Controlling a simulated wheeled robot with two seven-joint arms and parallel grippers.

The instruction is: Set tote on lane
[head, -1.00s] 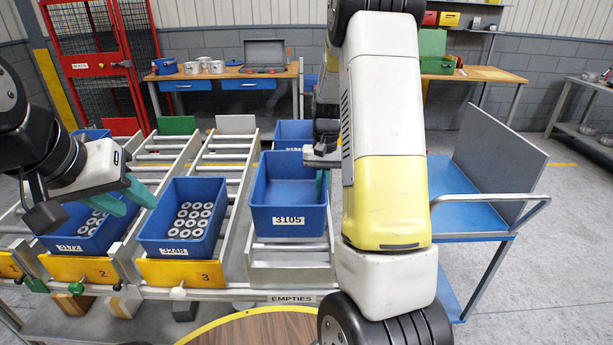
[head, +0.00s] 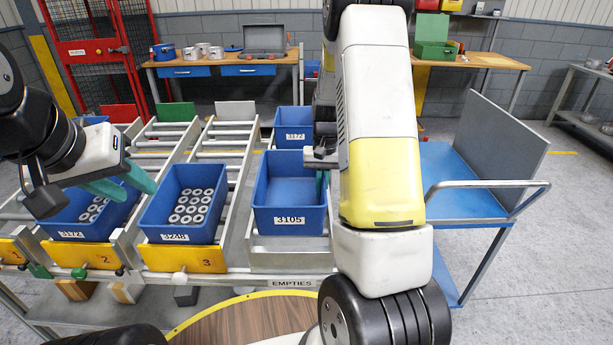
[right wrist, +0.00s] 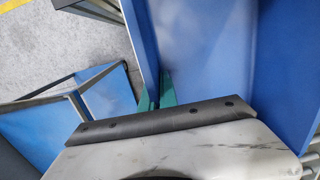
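An empty blue tote labelled 3105 (head: 289,221) is at the front of the EMPTIES lane (head: 288,260), upright. I cannot tell whether its base fully touches the lane. My right gripper (head: 322,180) is at the tote's right wall, mostly hidden behind my arm. In the right wrist view its teal fingers (right wrist: 158,92) sit on either side of the tote wall (right wrist: 205,50), closed on it.
Another blue tote (head: 294,135) stands behind on the same lane. Tote 3248 (head: 178,236), with several metal rings, stands on lane 3 to the left. A blue cart (head: 455,185) with an upright grey panel and handle stands close on the right. A round wooden top (head: 250,322) is in front.

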